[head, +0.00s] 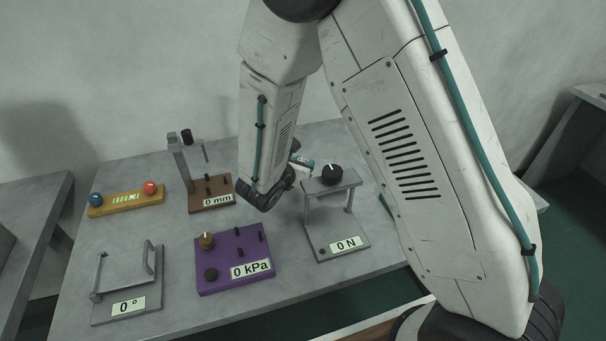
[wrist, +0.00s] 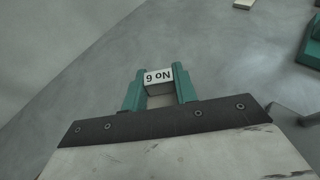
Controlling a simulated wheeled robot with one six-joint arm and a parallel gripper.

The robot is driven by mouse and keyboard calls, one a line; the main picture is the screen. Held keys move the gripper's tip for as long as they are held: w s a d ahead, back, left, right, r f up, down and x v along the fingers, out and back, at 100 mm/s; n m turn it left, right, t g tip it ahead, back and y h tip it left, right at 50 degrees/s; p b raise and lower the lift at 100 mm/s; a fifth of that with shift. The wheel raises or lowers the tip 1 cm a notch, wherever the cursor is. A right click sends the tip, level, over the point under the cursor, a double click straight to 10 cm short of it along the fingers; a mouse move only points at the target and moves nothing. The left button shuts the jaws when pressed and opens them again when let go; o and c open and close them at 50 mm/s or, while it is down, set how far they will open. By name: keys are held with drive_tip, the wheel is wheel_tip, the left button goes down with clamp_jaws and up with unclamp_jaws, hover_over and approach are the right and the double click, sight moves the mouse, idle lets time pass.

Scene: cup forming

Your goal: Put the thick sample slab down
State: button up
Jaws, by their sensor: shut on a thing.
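The sample slab (wrist: 157,88) is a small pale block with a white label, which reads upside down as "No 6" in the wrist view. My gripper (wrist: 159,92) is shut on it, with one teal finger on each side. Grey surface shows beyond the slab; I cannot tell how far the slab is above it. In the head view my wrist hides most of the gripper, and only a small teal and white part shows behind the wrist, left of the force stand's black knob. I cannot judge the slab's thickness from these views.
On the grey table (head: 75,290) stand a brown "0 mm" gauge (head: 222,203), a purple "0 kPa" box (head: 215,245), a grey "0 N" stand (head: 325,235), a "0 °" frame (head: 145,290) and a yellow bar (head: 105,207). A teal object (wrist: 312,45) lies at right in the wrist view.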

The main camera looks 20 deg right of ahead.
drive_tip(key=shift+f, duration=2)
drive_tip(key=shift+f, duration=0.1)
drive_tip(key=o, duration=0.9)
drive_tip(key=shift+o, duration=0.2)
